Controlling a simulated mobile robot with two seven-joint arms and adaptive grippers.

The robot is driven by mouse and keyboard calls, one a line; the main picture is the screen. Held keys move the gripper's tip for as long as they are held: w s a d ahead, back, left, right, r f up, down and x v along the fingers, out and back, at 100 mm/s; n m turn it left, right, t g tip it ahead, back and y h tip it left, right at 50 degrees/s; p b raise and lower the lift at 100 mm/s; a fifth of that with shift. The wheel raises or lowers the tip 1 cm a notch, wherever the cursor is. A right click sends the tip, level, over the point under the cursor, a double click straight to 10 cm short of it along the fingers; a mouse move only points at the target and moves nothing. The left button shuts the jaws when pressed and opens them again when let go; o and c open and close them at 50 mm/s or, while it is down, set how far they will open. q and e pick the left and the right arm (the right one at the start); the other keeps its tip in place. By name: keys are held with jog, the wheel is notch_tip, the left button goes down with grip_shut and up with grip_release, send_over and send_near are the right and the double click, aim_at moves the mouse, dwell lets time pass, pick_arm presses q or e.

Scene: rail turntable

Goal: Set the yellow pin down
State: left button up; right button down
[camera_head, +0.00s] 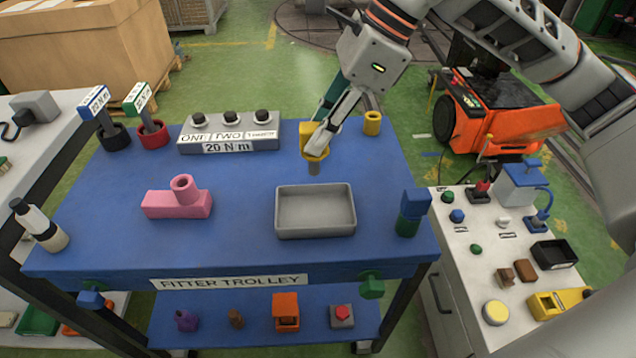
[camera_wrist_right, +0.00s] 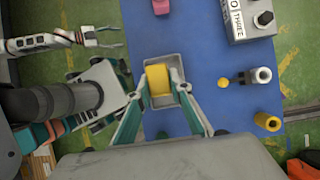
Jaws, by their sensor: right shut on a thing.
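My right gripper (camera_head: 318,142) is shut on the yellow pin (camera_head: 315,156), whose grey shank points down. It holds the pin over the blue trolley top (camera_head: 250,180), just behind the grey tray (camera_head: 316,233) in the head view. In the right wrist view, the yellow pin (camera_wrist_right: 157,84) sits between the fingertips and overlaps the grey tray (camera_wrist_right: 166,60). The fingers hide part of the pin in the head view. My left gripper (camera_wrist_right: 120,37) is open and empty at the upper left of the right wrist view, off the trolley top.
A pink part (camera_head: 165,205) lies left of the tray. A grey 20 N m box (camera_head: 228,134) stands at the back. A yellow cup (camera_head: 372,123) stands back right, and a blue-green part (camera_head: 411,213) at the right edge. The trolley top between pink part and tray is clear.

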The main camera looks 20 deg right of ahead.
aim_at(319, 160)
notch_tip(319, 160, down, 6)
jog(key=shift+r+b, duration=0.1)
jog(key=shift+b, duration=0.2)
notch_tip(319, 160, down, 5)
jog(key=shift+b, duration=0.3)
pick_arm(q)
jog(key=shift+f, duration=0.45)
pick_arm(e)
jog(key=shift+f, duration=0.25)
jog(key=c, duration=1.8)
grip_release()
